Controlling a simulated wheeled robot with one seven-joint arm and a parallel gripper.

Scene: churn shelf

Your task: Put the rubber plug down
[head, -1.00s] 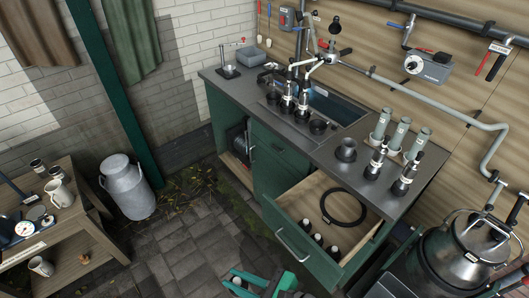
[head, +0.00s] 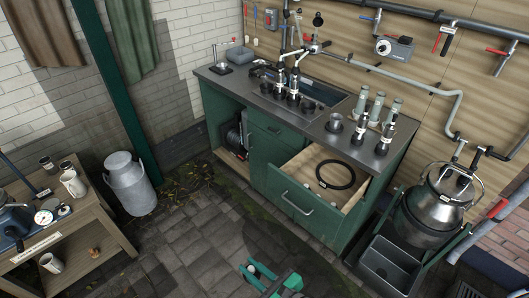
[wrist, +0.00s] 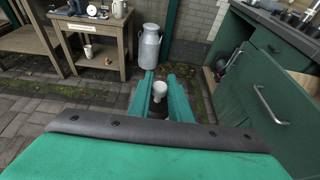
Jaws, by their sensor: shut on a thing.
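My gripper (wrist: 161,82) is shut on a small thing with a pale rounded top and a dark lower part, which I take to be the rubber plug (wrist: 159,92). The green fingers stand on either side of it and hide part of it. In the head view my gripper (head: 262,276) is at the bottom edge, above the paving, with the plug's pale top (head: 251,268) showing at the fingers. It is held in the air, clear of any surface. The open drawer (head: 300,199) of the green cabinet is up and to the right of it.
The drawer holds a black ring (head: 337,182) and small pale-topped things. A wooden bench (head: 88,246) with mugs and a gauge stands at the left, near a milk churn (head: 130,187). Paving between is open.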

